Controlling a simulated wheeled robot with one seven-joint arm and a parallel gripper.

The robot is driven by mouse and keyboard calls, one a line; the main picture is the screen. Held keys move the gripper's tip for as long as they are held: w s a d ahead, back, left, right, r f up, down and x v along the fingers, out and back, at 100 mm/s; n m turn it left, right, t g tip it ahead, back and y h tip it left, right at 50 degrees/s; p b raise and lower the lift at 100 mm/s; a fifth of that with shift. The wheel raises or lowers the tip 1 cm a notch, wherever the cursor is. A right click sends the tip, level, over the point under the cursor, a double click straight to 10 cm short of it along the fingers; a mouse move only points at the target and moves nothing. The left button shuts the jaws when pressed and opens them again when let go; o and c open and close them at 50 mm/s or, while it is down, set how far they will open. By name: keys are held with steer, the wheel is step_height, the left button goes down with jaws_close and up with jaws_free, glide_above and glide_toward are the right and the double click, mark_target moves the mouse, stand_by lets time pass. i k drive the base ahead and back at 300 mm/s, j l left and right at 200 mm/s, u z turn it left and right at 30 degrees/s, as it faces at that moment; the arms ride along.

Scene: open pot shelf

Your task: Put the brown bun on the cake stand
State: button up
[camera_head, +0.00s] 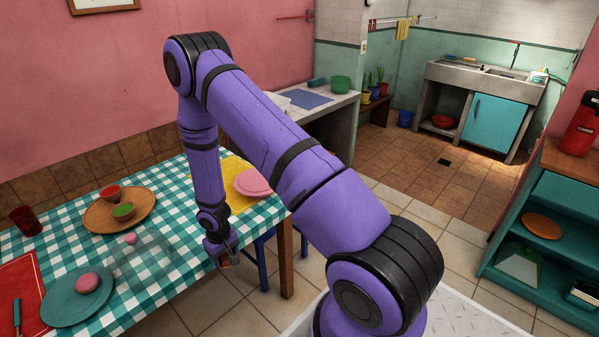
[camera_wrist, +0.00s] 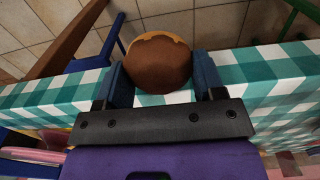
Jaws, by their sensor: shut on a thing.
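The brown bun (camera_wrist: 157,62), with a paler orange-tan patch at its top edge, sits between the fingers of my gripper (camera_wrist: 161,74) in the wrist view. The fingers are shut on its sides. In the head view, my gripper (camera_head: 229,261) hangs down by the table's near right edge, and the bun is mostly hidden there. A clear, glass-like shape, seemingly the cake stand (camera_head: 142,262), stands on the checked cloth left of my gripper, apart from it. It is faint, and its exact outline is hard to tell.
A teal plate (camera_head: 62,305) holds a pink bun (camera_head: 87,283). A small pink thing (camera_head: 130,239) shows by the clear shape. A wooden board (camera_head: 140,200) carries red and green bowls. A pink plate (camera_head: 253,182) lies on a yellow mat. A blue chair (camera_head: 262,262) stands under the table edge.

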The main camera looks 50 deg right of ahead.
mark_target(257, 178)
steer(key=l+z, duration=0.1)
steer(key=z, duration=0.35)
steer(key=l+z, duration=0.1)
steer(key=z, duration=0.35)
steer(key=i+z, duration=0.1)
steer(key=z, duration=0.35)
steer(key=i+l+z, duration=0.1)
steer(key=z, duration=0.3)
steer(key=l+z, duration=0.1)
steer(key=z, duration=0.35)
steer(key=i+u, duration=0.15)
steer(key=i, duration=0.3)
steer(key=i+z, duration=0.8)
steer(key=u, duration=0.5)
steer(key=i+u, duration=0.15)
steer(key=u, duration=0.3)
steer(key=l+u, duration=0.1)
steer(key=u, duration=0.4)
steer(key=l+u, duration=0.1)
steer(key=u, duration=0.4)
steer(key=i+l+u, duration=0.1)
steer(key=u, duration=0.4)
steer(key=l+u, duration=0.15)
steer(key=u, duration=0.3)
